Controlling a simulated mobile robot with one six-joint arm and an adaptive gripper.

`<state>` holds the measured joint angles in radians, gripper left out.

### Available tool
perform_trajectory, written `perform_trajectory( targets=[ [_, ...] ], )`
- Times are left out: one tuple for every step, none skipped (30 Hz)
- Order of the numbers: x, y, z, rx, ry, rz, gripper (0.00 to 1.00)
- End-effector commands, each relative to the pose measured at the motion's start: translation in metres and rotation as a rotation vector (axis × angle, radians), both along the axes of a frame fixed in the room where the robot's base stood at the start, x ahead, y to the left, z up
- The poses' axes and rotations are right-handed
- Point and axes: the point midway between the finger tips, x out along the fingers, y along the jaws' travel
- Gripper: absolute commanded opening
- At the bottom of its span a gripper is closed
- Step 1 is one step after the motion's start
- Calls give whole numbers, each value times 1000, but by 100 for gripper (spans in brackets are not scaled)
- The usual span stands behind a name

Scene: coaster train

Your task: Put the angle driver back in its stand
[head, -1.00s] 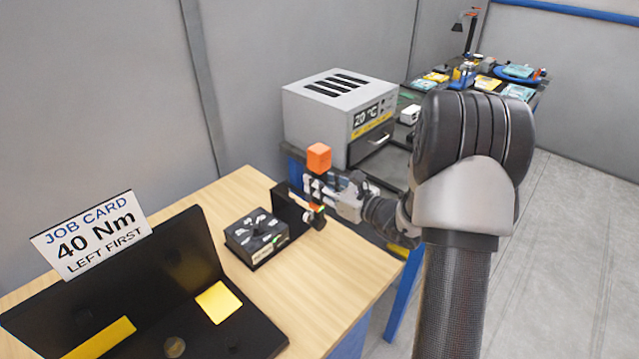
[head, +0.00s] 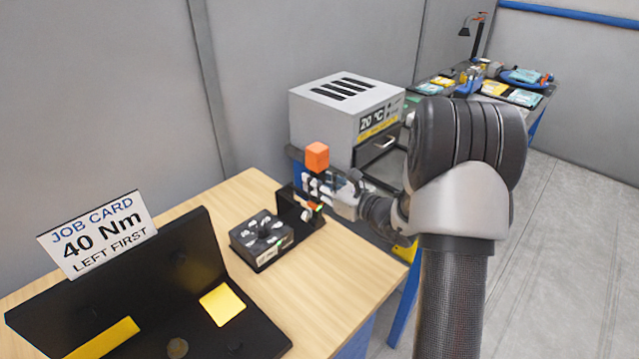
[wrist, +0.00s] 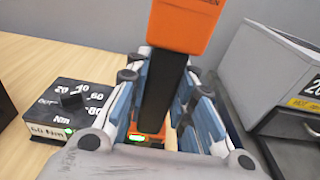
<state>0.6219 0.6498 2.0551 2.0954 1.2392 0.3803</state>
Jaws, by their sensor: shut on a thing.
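The angle driver (head: 317,157) is upright, with an orange block at its top and a dark body below. In the wrist view its orange top (wrist: 185,22) and dark shaft stand between the fingers, with an orange part and a green light lower down. My gripper (head: 318,184) is shut on the driver's body. The stand, a black bracket (head: 287,203), is on the wooden table right behind the driver. I cannot tell whether the driver's lower end touches the stand, since the fingers hide part of it.
A black dial box (head: 262,238) with numbers sits on the table beside the stand; it also shows in the wrist view (wrist: 70,108). A black fixture (head: 150,290) with a job card (head: 97,232) is at the left. A grey oven (head: 345,115) stands behind. The table's front right is clear.

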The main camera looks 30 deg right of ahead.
Motion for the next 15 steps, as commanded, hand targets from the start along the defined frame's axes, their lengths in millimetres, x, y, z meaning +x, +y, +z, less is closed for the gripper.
perform_trajectory(
  targets=[
    [2,0,4,-1,-9,1,0],
    [3,1,4,-1,-9,1,0],
    [4,1,4,-1,-9,1,0],
    [5,1,4,-2,-9,1,0],
    [5,1,4,-2,-9,1,0],
    [6,2,4,-2,-9,1,0],
    [7,2,3,-2,-8,0,0],
    [8,2,3,-2,-8,0,0],
    [9,2,3,-1,-8,0,0],
    [9,2,3,-1,-8,0,0],
    [10,3,3,-1,-8,0,0],
    [11,3,3,-1,-8,0,0],
    [11,3,3,-1,-8,0,0],
    [12,3,3,-1,-8,0,0],
    [13,4,3,-2,-8,-1,0]
  ],
)
